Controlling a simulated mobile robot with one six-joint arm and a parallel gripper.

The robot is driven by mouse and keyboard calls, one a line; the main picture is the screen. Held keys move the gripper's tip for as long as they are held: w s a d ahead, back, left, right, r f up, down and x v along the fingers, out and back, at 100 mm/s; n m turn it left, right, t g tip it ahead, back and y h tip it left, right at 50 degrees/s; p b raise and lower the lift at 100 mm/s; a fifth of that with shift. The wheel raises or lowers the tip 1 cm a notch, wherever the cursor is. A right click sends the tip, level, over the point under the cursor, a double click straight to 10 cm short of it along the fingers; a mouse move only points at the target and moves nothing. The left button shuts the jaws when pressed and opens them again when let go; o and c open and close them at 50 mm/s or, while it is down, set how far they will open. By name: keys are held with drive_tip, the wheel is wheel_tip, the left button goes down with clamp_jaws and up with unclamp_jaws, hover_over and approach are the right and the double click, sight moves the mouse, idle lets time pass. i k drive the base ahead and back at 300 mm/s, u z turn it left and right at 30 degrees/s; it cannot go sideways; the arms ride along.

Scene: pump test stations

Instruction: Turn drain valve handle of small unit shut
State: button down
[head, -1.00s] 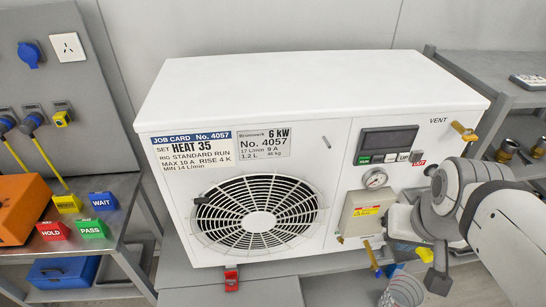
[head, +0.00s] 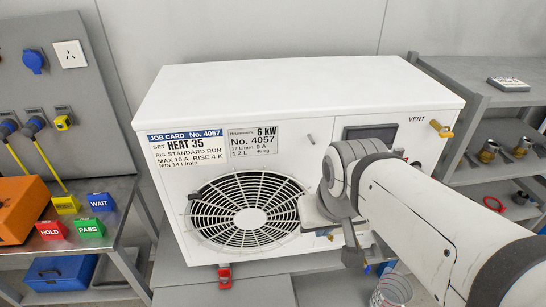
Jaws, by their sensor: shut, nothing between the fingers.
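The small unit (head: 300,95) is a white box with a round fan grille, a 6 kW plate and a job card, standing on a grey bench. My gripper (head: 316,212) is in front of its face, just right of the fan grille; it is shut and empty, its fingertips hard to make out. Low on the unit, a bit of blue (head: 386,267), likely the drain valve handle, shows beside my wrist. The rest of that valve is mostly hidden, so its angle cannot be told.
A brass vent valve (head: 440,129) sits at the unit's upper right. A clear jug (head: 392,291) stands below the unit's right side, close under my arm. A red clip (head: 225,278) is at its lower front. Shelves (head: 500,95) with brass fittings stand right; a side table (head: 120,188) stands left.

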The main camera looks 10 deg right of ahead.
sight(367, 268)
drive_tip(key=u, duration=0.9)
drive_tip(key=k, duration=0.85)
drive_tip(key=z, duration=0.35)
drive_tip(key=i, duration=0.5)
drive_tip(key=z, duration=0.1)
